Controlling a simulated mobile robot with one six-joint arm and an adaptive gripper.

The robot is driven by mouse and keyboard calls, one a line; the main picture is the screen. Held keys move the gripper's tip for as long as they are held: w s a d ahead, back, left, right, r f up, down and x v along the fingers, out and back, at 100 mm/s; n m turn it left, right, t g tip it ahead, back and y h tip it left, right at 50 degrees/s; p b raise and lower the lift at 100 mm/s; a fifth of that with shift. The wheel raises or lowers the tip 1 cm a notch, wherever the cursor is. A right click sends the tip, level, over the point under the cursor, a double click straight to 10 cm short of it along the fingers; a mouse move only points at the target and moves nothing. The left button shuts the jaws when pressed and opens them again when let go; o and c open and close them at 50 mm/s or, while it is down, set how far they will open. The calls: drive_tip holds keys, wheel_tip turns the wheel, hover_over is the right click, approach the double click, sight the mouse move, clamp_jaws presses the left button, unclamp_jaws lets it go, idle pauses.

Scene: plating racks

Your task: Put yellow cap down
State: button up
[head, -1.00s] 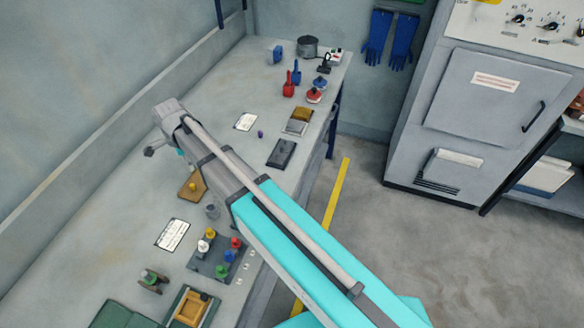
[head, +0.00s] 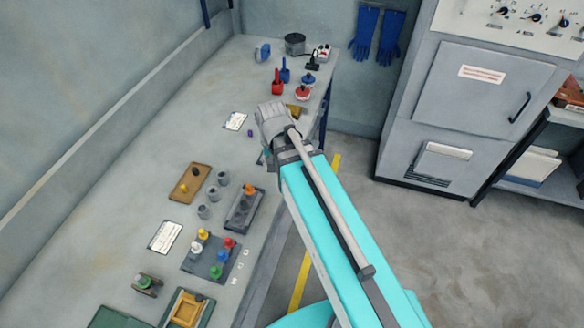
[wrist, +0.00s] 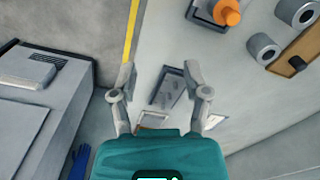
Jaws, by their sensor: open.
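A yellow cap (head: 203,234) sits at the back of a dark rack (head: 190,267), beside white, red, blue and green ones. My gripper (wrist: 159,76) is open and empty in the wrist view. Its fingers are spread above a grey tray (wrist: 169,88) on the bench. In the head view my wrist hides the gripper's fingertips. The yellow cap is well to the lower left of my wrist there and is not seen in the wrist view.
A dark rack (head: 237,221) holds an orange cap (head: 249,189), also in the wrist view (wrist: 228,12). Grey cylinders (head: 214,194) stand beside a brown tray (head: 181,192) bearing a dark knob. Red and blue tools (head: 277,85) stand at the far end. The bench's left side is mostly clear.

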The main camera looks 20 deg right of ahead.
drive_tip(key=s+d+n, duration=0.1)
drive_tip(key=d, duration=0.1)
drive_tip(key=s+d+n, duration=0.1)
drive_tip(key=s+d, duration=0.1)
drive_tip(key=shift+s+d+n, duration=0.1)
drive_tip(key=shift+d+n, duration=0.1)
drive_tip(key=shift+n, duration=0.1)
idle(1.1)
